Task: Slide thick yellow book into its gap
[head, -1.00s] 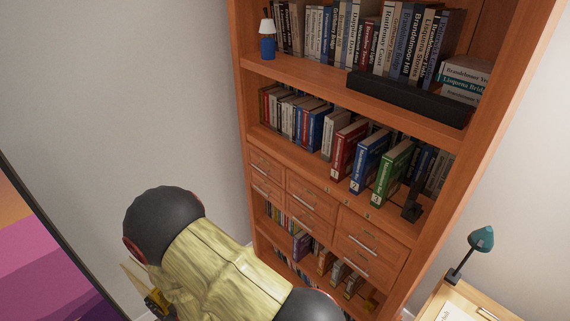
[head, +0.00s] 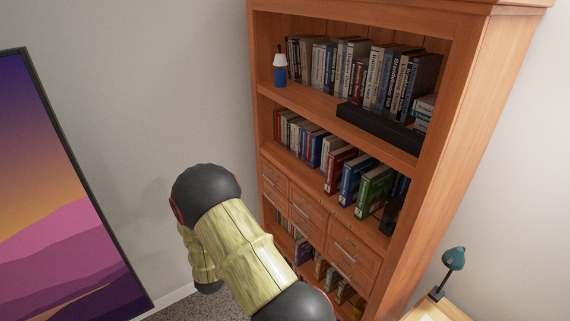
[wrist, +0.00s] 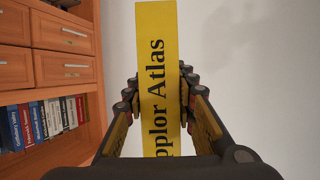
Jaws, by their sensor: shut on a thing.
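My gripper (wrist: 160,100) is shut on the thick yellow book (wrist: 156,35), with one finger on each side of it. The book's spine faces the wrist camera and reads "Atlas" with part of another word. It extends up and away from the fingers, in front of a plain wall. The lower end of the book is hidden by my gripper. In the head view the gripper and book are hidden behind my arm. The wooden bookcase (head: 478,130) stands right of my arm. Its lower shelf with a row of books (wrist: 45,122) shows at left in the wrist view. No gap can be made out.
Drawers (head: 305,210) sit midway up the bookcase. Large red, blue and green books (head: 374,190) stand above them. A black box (head: 378,127) lies on the upper shelf. A teal lamp (head: 453,258) stands on a desk at right. A sunset picture (head: 62,220) is at left.

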